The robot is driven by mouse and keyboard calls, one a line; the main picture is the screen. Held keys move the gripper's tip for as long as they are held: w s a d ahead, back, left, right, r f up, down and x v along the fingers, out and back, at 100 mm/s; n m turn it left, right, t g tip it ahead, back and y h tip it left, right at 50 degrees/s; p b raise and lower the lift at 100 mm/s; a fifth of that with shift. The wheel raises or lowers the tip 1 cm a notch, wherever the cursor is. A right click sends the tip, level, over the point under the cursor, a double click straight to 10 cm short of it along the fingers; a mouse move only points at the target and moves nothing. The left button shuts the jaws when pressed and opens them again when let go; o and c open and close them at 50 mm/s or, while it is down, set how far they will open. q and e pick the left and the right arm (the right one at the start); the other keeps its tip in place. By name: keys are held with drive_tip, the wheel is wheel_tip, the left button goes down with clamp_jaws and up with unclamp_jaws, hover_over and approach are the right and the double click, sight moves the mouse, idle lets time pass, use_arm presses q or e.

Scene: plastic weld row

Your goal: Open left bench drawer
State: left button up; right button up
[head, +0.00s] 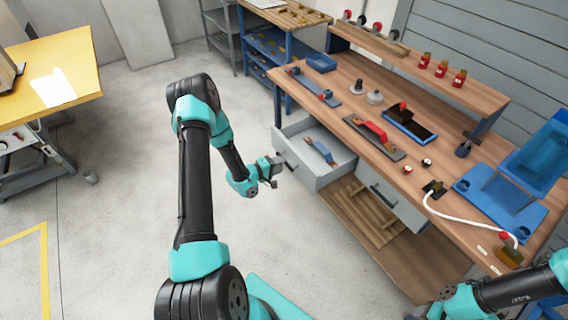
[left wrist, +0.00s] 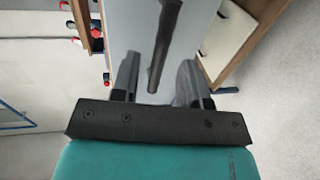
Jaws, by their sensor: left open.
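The left bench drawer (head: 319,171) is grey and stands pulled out from under the wooden bench, with a blue-handled tool (head: 321,151) inside. Its dark bar handle (head: 285,160) is on the front face. My left gripper (head: 277,167) is at this handle. In the left wrist view, my left gripper (left wrist: 157,78) is open, with the dark handle (left wrist: 164,45) between its fingers and the grey drawer front (left wrist: 190,22) beyond; I cannot tell if they touch. My right arm shows at the lower right; its fingers are not clear.
The bench (head: 440,165) holds a red-handled tool (head: 371,129), a blue-framed tray (head: 408,123), jars and a blue bin (head: 536,160). A second grey drawer (head: 393,205) and a slatted lower shelf (head: 368,215) are beside the open drawer. The floor left of the drawer is clear.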

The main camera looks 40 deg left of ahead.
use_arm(q)
drive_tip(key=v, duration=1.4)
drive_tip(key=shift+w+d, duration=0.1)
drive_tip(key=shift+w, duration=0.05)
drive_tip(key=w+d+f+m+g, duration=0.1)
drive_tip(key=d+f+m+g, duration=0.25)
drive_tip(key=d, duration=0.35)
drive_tip(key=w+d+f+m+g, duration=0.1)
drive_tip(key=d+f+m+g, duration=0.2)
drive_tip(key=d, duration=0.5)
drive_tip(key=s+d+r+m+g+y, duration=0.1)
drive_tip(key=s+d+m+g, duration=0.4)
drive_tip(key=d, duration=0.7)
drive_tip(key=s+g, duration=0.2)
drive_tip(key=s, duration=0.2)
drive_tip(key=shift+s+d+r+y, duration=0.2)
drive_tip(key=shift+d+r+y, duration=0.1)
drive_tip(key=shift+d, duration=0.1)
drive_tip(key=shift+m+g, duration=0.25)
